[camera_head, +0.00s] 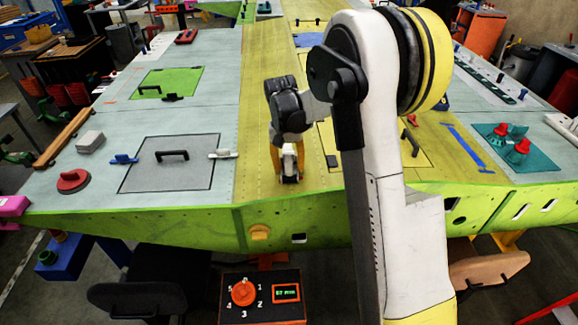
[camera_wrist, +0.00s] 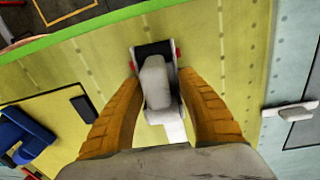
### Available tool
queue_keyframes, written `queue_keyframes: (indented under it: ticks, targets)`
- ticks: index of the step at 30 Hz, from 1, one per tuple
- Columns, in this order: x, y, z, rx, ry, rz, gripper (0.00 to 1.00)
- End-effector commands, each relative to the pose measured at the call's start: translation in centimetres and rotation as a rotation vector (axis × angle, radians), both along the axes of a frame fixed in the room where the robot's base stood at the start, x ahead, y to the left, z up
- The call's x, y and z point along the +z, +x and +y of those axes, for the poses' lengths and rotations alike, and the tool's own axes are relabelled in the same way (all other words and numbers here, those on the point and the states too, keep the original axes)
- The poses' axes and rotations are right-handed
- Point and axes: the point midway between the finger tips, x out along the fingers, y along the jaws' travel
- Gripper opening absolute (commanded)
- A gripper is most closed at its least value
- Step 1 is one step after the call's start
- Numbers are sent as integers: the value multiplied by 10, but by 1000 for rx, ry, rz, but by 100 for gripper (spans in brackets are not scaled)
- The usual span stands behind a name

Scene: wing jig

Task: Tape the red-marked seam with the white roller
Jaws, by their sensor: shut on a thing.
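My gripper (camera_head: 289,160) is over the yellow-green strip of the wing skin, close to its front edge. In the wrist view its two orange fingers (camera_wrist: 156,88) are shut on the white roller (camera_wrist: 156,82), which has a dark frame and small red ends. The roller also shows small and partly hidden in the head view (camera_head: 290,165). It is at or just above the skin; I cannot tell if it touches. Short thin red marks (camera_head: 110,101) show on the grey-blue panel at the left. I cannot make out a red-marked seam under the roller.
A grey hatch (camera_head: 190,178) with a black handle lies left of the gripper; a yellow hatch (camera_head: 415,153) lies right, partly behind my arm. A red round knob (camera_head: 73,180), a grey block (camera_head: 90,141) and a teal mat (camera_head: 520,160) with red tools sit on the wing.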

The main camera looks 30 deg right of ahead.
Motion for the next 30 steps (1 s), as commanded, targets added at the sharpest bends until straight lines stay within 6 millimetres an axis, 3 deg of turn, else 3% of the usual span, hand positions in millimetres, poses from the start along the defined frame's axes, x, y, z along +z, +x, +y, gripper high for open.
queue_keyframes:
  ticks: [21, 30]
  targets:
    - [69, -2, -2, 5, 0, 0, 16]
    - [81, -2, -2, 6, 0, 0, 16]
